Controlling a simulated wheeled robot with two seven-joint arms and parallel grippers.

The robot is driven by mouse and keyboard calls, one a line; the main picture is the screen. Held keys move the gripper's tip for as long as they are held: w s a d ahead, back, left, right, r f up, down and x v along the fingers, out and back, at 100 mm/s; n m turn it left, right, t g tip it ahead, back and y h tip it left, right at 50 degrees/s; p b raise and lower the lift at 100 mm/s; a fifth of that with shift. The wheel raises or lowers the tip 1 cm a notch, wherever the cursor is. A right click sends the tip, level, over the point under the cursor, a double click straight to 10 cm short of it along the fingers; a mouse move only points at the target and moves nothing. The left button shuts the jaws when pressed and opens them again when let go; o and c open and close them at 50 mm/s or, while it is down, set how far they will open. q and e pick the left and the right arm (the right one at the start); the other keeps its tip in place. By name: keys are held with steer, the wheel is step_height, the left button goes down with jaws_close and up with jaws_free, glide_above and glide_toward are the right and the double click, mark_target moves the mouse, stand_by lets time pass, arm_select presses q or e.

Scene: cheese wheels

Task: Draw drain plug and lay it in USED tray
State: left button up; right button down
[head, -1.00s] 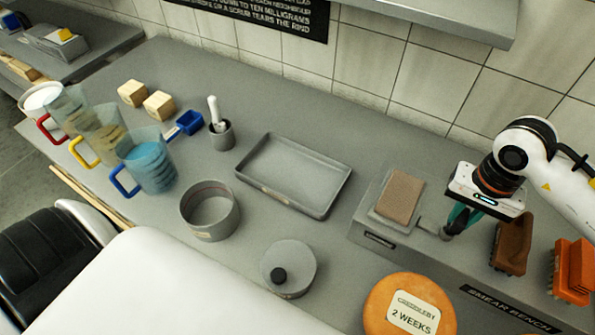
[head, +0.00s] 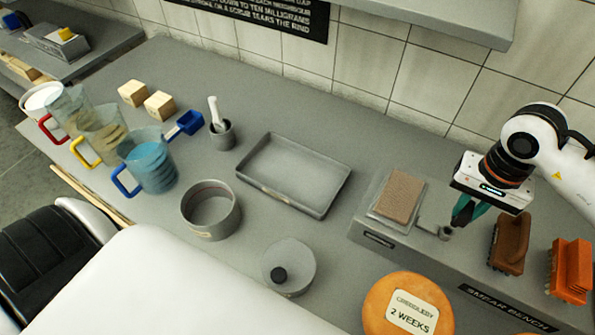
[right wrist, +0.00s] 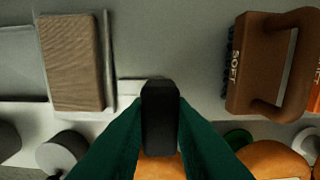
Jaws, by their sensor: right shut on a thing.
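My right gripper (head: 463,218) is above the smear bench at the right of the head view. Its green fingers are shut on a dark plug (right wrist: 160,118), which stands out between the fingertips in the right wrist view. A small grey drain fitting (head: 446,233) with a dark opening is at the bench edge, just below and left of the fingers. The plug looks clear of it. A shallow empty grey tray (head: 262,192) lies at the middle of the worktop; its label is too small to read. My left gripper is not in view.
A tan brick-like pad (head: 398,198) lies left of the drain. Brown (head: 510,242) and orange (head: 571,270) brushes stand to its right. An orange cheese wheel (head: 385,300) sits in front. A round grey pot (head: 209,225) and a lidded pot (head: 288,285) are near the tray.

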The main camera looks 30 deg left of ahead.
steer(key=shift+r, duration=1.5)
